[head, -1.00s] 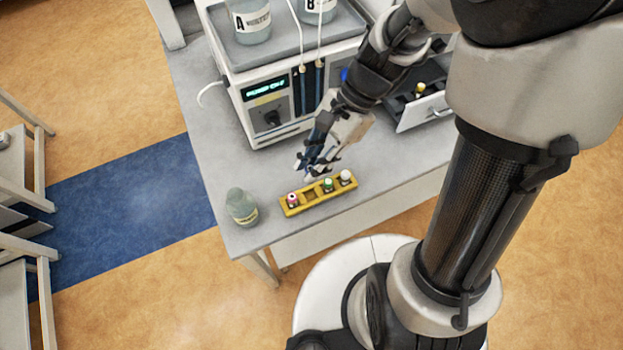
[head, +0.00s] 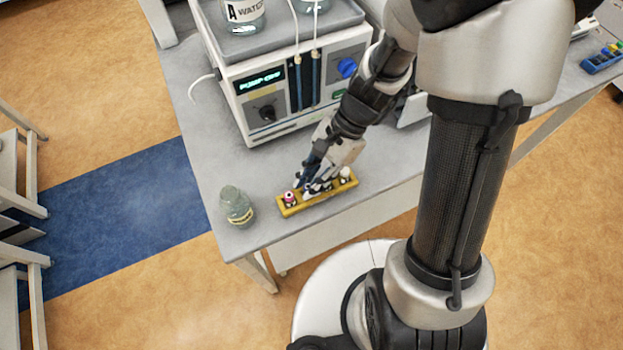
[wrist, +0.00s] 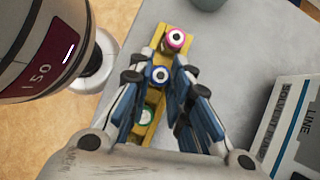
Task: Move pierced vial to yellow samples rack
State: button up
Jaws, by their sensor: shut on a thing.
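The yellow samples rack (head: 322,202) stands near the table's front edge. My gripper (head: 314,188) is low over its middle. In the wrist view my gripper (wrist: 160,75) is shut on a blue-capped vial (wrist: 160,74), whose cap shows a dark centre in a white ring. The vial is upright at the rack slot between the pink-capped vial (wrist: 176,39) and the green-capped vial (wrist: 147,115). My fingers hide its lower part, so I cannot tell how deep it sits.
A labelled glass bottle (head: 237,208) stands left of the rack. The pump machine (head: 250,85), with bottles on top, stands behind. The table between rack and machine is clear.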

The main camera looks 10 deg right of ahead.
jog(key=shift+f, duration=0.2)
jog(key=o, duration=0.8)
jog(key=p+v, duration=0.5)
jog(key=v, duration=0.7)
jog(key=s+d+r+n+t+h, duration=0.1)
jog(key=s+r+n+t+h, duration=0.2)
jog(key=r, duration=0.5)
jog(key=s+d+r+n+t+h, duration=0.1)
jog(key=s+r+n+t+h, duration=0.1)
jog(key=s+r+n+t, duration=0.2)
jog(key=shift+s+d+r+n+t+h, duration=0.25)
jog(key=shift+s+r+n+t+h, duration=0.15)
jog(key=shift+s+r+n, duration=2)
jog(key=shift+w+f+n, duration=0.4)
jog(key=shift+w+f, duration=0.1)
jog(key=shift+w, duration=0.05)
